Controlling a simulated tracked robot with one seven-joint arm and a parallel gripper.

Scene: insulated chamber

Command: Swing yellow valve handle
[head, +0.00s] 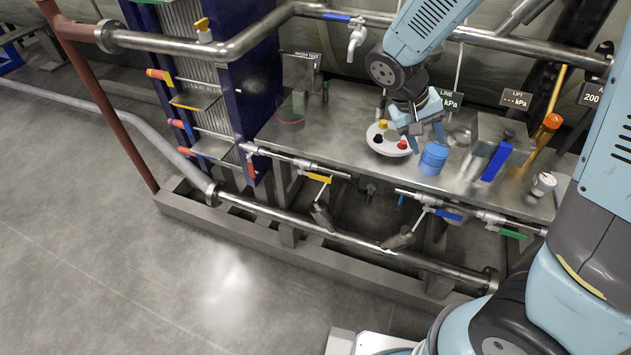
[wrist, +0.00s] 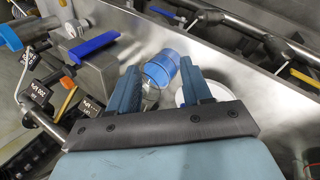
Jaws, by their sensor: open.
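The yellow valve handle (head: 319,178) sits on the thin steel pipe along the bench's front edge, left of centre in the head view. It lies roughly in line with the pipe. A blue cylinder (wrist: 160,68) shows beyond the gap.
Blue (head: 449,215) and green (head: 513,234) handles sit farther right on the front pipe. A thick pipe (head: 330,235) runs low in front. Left floor is clear.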

